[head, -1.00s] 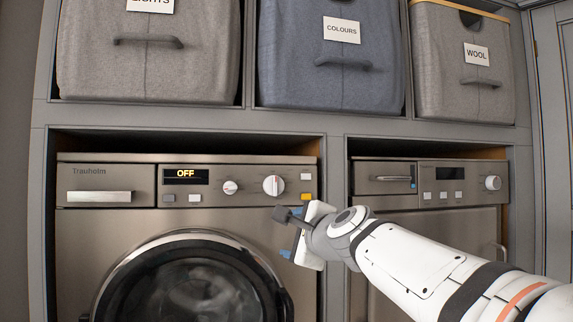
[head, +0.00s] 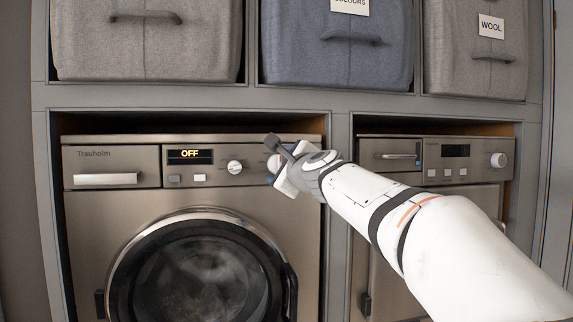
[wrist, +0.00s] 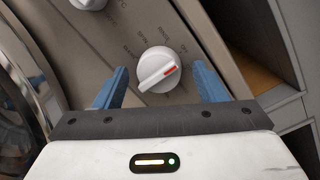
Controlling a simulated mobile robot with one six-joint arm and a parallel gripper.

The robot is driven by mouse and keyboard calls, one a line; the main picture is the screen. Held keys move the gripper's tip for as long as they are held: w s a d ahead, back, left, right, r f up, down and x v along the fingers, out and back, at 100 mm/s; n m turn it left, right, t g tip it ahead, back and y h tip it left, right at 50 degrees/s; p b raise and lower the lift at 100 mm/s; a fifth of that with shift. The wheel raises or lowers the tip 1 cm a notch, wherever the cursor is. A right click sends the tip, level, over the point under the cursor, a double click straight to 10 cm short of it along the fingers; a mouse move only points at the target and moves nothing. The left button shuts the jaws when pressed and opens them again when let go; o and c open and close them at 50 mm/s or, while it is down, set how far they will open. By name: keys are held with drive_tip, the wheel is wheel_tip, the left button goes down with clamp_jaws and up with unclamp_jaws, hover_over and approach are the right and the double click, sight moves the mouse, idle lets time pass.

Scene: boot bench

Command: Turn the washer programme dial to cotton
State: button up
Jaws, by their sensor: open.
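The washer (head: 110,160) has a lit display (head: 190,156) reading OFF. A large white dial (head: 273,163) at the right of its panel is mostly hidden behind my gripper (head: 279,158) in the head view. In the wrist view, a white dial (wrist: 158,70) with a red pointer mark sits between the two blue fingers of my gripper (wrist: 160,84). The fingers are apart, one on each side, with visible gaps to the dial.
The washer's round door (head: 200,270) is below the panel. A second appliance (head: 390,156) with its own knob (head: 498,160) stands to the right behind a grey divider (head: 338,200). Fabric bins, including a blue one (head: 300,50), fill the shelf above.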

drive_tip(key=c, duration=0.9)
drive_tip(key=shift+s+d+r, duration=0.1)
drive_tip(key=shift+d, duration=0.05)
drive_tip(key=shift+c, duration=0.4)
drive_tip(key=shift+r, duration=0.15)
drive_tip(key=shift+m, duration=0.5)
drive_tip(key=shift+m+t+b, duration=0.7)
drive_tip(key=shift+m+b, duration=0.75)
drive_tip(key=shift+m, duration=2.25)
